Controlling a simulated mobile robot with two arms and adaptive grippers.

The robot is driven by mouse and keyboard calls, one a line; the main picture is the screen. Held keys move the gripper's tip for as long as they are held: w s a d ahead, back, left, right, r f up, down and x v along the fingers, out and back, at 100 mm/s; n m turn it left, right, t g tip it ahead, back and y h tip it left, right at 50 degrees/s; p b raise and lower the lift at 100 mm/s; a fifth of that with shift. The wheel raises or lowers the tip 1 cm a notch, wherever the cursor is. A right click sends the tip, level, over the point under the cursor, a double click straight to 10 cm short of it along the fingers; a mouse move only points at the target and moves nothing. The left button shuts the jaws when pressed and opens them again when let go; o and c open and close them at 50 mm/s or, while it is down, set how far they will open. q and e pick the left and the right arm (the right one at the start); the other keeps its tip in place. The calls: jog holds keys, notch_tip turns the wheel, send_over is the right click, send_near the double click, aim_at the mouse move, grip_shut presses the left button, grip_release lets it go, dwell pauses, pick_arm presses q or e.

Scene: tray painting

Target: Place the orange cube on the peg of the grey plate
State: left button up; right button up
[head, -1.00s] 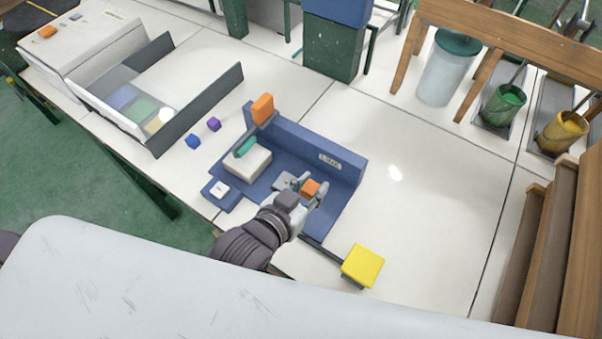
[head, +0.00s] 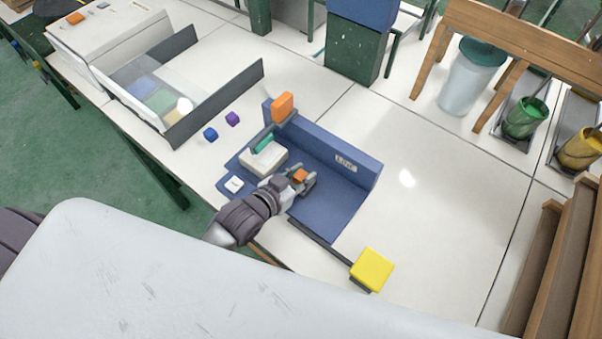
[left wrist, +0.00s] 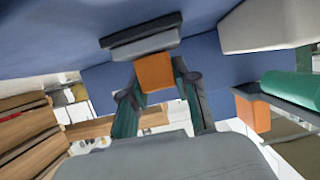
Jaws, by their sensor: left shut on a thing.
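The orange cube (head: 300,175) is between the fingers of my left gripper (head: 302,181), over the blue fixture (head: 325,205). In the left wrist view the cube (left wrist: 155,72) sits between the two green-sided fingertips (left wrist: 160,88). A grey plate (left wrist: 140,42) lies just beyond the cube there, close to it. I cannot tell whether they touch, and its peg is not visible. In the head view I cannot make out the plate, which the gripper seems to hide. My right gripper is not in view.
On the fixture stand a white block (head: 267,160) with a green cylinder (head: 263,142) and an upright orange block (head: 283,106). A yellow block (head: 372,270) is at the front. The table's right is clear.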

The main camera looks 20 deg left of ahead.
pick_arm(q)
jog(key=shift+f, duration=0.1)
jog(key=o, duration=0.9)
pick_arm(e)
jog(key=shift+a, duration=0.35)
pick_arm(q)
jog(key=shift+r, duration=0.2)
jog(key=v, duration=1.2)
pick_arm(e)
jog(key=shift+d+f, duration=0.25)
